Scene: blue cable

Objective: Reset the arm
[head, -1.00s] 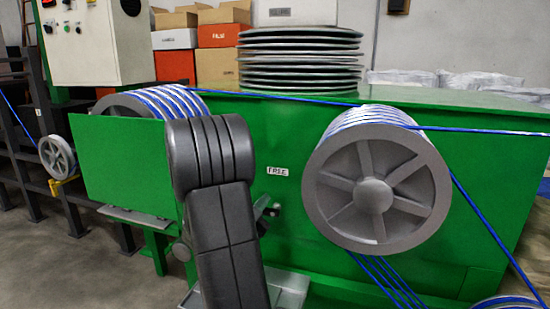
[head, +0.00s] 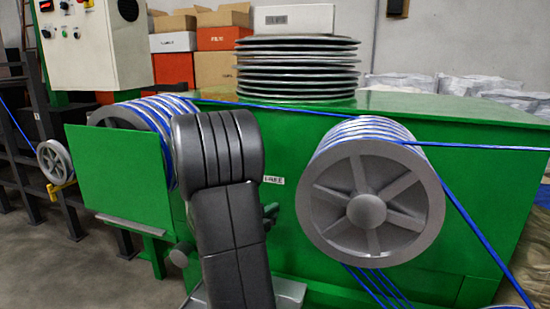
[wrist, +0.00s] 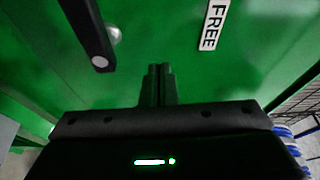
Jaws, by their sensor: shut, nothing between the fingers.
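My arm (head: 225,210) stands in front of the green machine (head: 460,210) in the head view and hides much of its front. My gripper (wrist: 160,72) shows in the wrist view with its two dark fingers together and nothing between them. It points at the green panel. A white FREE label (wrist: 212,25) is on the panel, right of and beyond the fingertips; it also shows in the head view (head: 274,180). A black lever-like bar (wrist: 90,35) lies left of the fingers, beside a round silver knob (wrist: 113,34). The fingers appear apart from both.
A large grey spoked wheel (head: 370,200) wound with blue cable (head: 480,235) is right of my arm. Another cable-wound wheel (head: 130,112) is partly behind a green plate (head: 120,180) at left. Stacked discs (head: 297,68) stand on the machine. Grey floor (head: 50,260) is open at front left.

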